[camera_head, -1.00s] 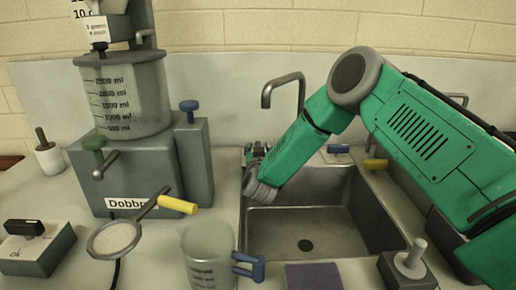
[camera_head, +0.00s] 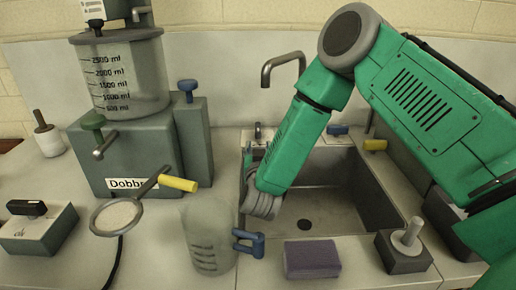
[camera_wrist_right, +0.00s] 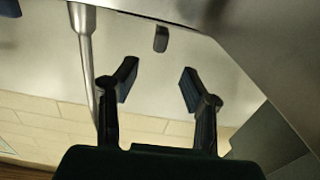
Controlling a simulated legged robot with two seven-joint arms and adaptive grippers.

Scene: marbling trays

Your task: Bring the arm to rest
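My right arm (camera_head: 410,85) reaches in from the right, its forearm slanting down to the left side of the sink (camera_head: 340,210). Its wrist end is over the sink's left edge. In the wrist view my right gripper (camera_wrist_right: 158,86) has its two dark fingers apart, with nothing between them. In the head view the fingers are mostly hidden behind the wrist. My left gripper is in neither view.
A faucet (camera_head: 284,62) stands behind the forearm. Left of the sink are a clear jug (camera_head: 208,240), a strainer (camera_head: 118,216) with a yellow handle, and a grey tank machine (camera_head: 128,150). A purple sponge (camera_head: 312,259) and a grey block with a peg (camera_head: 404,252) lie in front.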

